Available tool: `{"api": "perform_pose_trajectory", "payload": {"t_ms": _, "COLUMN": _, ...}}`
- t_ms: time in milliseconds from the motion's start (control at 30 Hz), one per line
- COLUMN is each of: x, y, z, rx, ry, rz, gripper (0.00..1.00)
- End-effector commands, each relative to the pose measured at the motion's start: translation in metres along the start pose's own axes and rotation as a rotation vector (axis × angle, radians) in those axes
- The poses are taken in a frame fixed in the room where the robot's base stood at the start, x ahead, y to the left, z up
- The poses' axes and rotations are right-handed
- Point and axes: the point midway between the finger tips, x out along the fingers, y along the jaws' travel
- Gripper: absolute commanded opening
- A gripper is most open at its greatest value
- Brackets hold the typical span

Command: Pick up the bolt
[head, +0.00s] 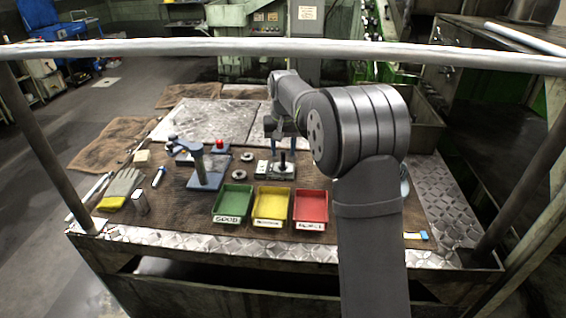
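A small dark upright piece, which looks like the bolt (283,160), stands on a light metal fixture (283,174) just below and in front of the fingers. The fingertips appear above or behind it; from this single view I cannot tell the exact distance or whether they touch. Fine detail of the bolt is too small to make out.
Green (233,201), yellow (272,204) and red (310,207) trays stand in front of the fixture. A blue-based stand (207,180) is at left, with a glove (122,187) beyond it. A horizontal rail (200,48) crosses the view.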

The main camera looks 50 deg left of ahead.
Motion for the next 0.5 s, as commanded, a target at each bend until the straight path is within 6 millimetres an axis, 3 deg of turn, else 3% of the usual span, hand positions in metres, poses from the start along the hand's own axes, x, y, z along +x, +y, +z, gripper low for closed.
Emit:
{"api": "perform_pose_trajectory", "payload": {"t_ms": 300, "x": 0.042, "y": 0.000, "z": 0.000, "rx": -0.002, "ry": -0.001, "rz": 0.000, "gripper": 0.40}}
{"api": "perform_pose_trajectory", "payload": {"t_ms": 500, "x": 0.044, "y": 0.000, "z": 0.000, "rx": -0.002, "ry": 0.000, "rz": 0.000, "gripper": 0.40}}
